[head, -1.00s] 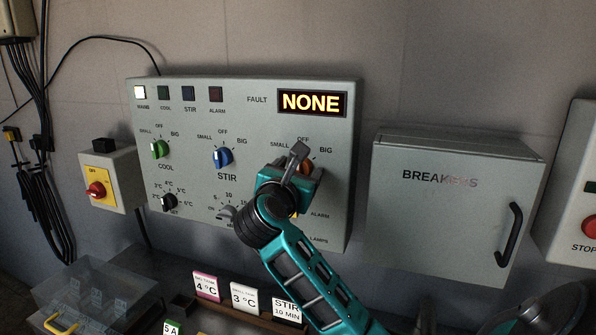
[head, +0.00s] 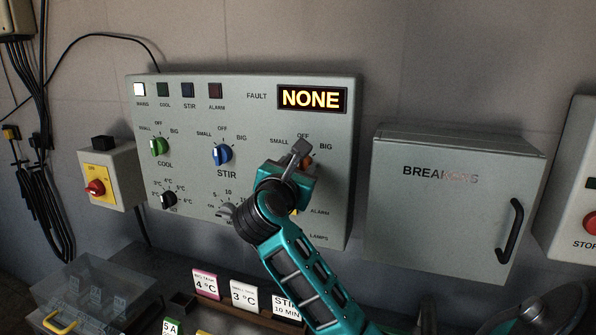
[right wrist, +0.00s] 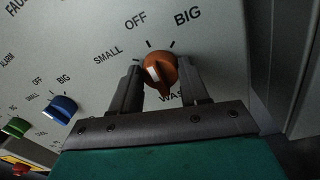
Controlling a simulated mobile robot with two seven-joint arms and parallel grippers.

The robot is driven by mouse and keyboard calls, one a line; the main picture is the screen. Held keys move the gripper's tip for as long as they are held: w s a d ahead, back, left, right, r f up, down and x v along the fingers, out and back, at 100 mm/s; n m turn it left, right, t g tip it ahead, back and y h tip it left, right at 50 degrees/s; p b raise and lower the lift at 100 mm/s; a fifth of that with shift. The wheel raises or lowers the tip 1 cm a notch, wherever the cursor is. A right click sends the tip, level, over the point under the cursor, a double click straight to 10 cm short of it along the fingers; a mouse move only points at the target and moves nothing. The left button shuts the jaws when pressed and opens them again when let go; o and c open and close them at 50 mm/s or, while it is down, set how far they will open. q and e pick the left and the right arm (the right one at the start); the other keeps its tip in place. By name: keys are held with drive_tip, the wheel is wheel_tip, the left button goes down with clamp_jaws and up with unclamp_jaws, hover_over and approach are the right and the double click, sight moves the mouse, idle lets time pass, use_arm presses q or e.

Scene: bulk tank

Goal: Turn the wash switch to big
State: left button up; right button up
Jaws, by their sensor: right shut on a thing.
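The wash switch is an orange knob (right wrist: 160,74) on the grey control panel (head: 262,122), with SMALL, OFF and BIG printed around it. In the head view only a bit of the knob (head: 307,161) shows behind my gripper. My right gripper (right wrist: 160,88) has one dark finger on each side of the knob and is shut on it. In the head view the right gripper (head: 298,158) reaches the panel from below. The knob has a white mark on its left side, but I cannot tell its exact setting. My left gripper is not in view.
A green cool knob (head: 159,147) and a blue stir knob (head: 221,154) sit left on the panel. The fault display (head: 312,99) reads NONE. A grey breaker box (head: 450,215) hangs at the right. Cards (head: 244,296) and a clear box (head: 95,290) stand below.

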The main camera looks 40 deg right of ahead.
use_arm(q)
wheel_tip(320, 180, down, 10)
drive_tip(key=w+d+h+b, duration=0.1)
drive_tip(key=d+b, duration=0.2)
drive_tip(key=b, duration=1)
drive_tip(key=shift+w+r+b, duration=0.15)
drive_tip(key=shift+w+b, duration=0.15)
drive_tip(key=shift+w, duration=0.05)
use_arm(e)
drive_tip(key=m, duration=0.6)
drive_tip(key=m+h, duration=0.1)
drive_tip(key=m, duration=0.2)
drive_tip(key=shift+f+m, duration=0.25)
drive_tip(key=shift+m, duration=0.15)
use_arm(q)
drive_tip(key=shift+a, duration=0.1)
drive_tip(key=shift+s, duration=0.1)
use_arm(e)
drive_tip(key=o, duration=1.1)
drive_tip(key=shift+r, duration=0.1)
drive_tip(key=shift+c, duration=0.2)
